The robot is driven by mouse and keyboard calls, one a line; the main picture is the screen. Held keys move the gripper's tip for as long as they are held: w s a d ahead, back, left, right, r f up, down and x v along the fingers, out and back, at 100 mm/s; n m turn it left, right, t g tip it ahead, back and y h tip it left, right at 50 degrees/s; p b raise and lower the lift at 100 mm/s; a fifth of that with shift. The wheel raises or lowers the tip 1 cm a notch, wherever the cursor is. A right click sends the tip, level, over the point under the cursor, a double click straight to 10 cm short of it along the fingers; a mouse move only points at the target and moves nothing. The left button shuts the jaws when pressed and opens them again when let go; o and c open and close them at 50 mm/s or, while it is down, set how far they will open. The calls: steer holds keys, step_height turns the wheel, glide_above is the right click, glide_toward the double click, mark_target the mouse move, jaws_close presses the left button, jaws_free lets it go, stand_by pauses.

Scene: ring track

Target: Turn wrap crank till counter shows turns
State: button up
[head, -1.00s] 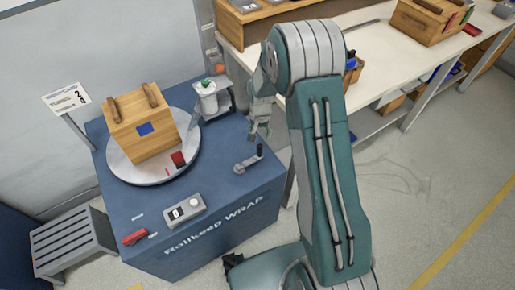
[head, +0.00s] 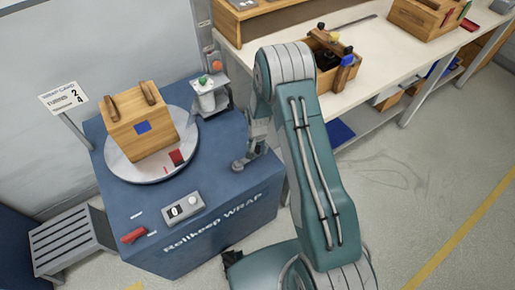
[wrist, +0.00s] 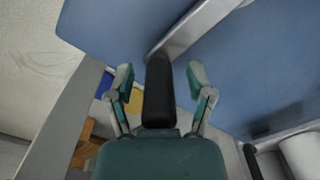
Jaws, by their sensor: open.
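In the head view my gripper (head: 251,148) hides the handle. The counter (head: 176,212), a small white window on a grey box at the table's front, appears to read 0. The wrap card (head: 64,98) says turns, with a large 2 and a smaller figure, perhaps 4.
A wooden box (head: 140,122) with two handles sits on the round turntable (head: 118,165). A film roll post (head: 207,98) stands behind the crank. A red lever (head: 133,236) is at the front left. A cream workbench (head: 385,55) with wooden boxes lies right.

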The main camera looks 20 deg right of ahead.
jaws_close()
steer(key=shift+s+m, duration=0.35)
steer(key=shift+m, duration=0.05)
